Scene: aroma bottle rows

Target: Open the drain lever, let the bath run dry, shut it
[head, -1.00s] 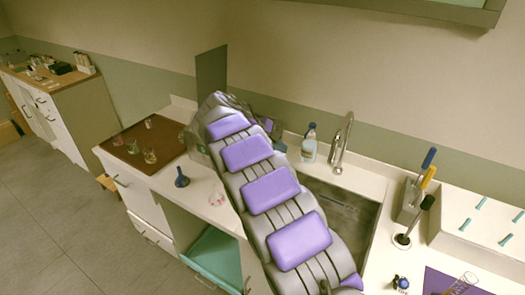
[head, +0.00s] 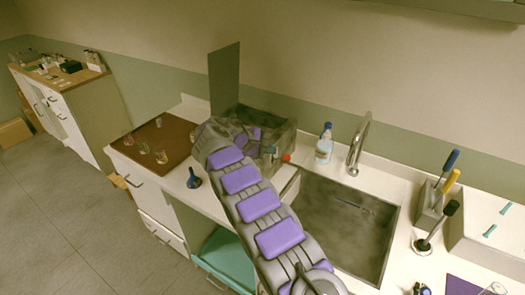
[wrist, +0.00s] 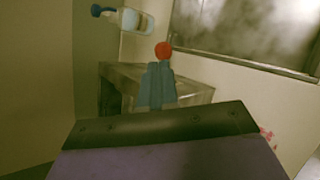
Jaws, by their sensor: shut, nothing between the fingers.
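A red ball knob (wrist: 163,49), apparently the drain lever's end, shows just past my fingertips in the wrist view. It is a small red spot (head: 286,157) in the head view. My gripper (wrist: 158,70) is shut and empty, its tips pointing at the knob; I cannot tell whether they touch it. In the head view my gripper (head: 270,152) is small beside the knob. A grey box, seemingly the bath (wrist: 190,92), lies behind and below the fingers. My arm hides much of it in the head view, and its water level is not visible.
A sink (head: 335,225) with a tap (head: 359,145) is right of the knob. A capped bottle (head: 324,148) stands behind. A dark upright panel (head: 224,80) is behind my arm. A blue flask (head: 193,178) and a brown mat (head: 150,143) with glassware are left.

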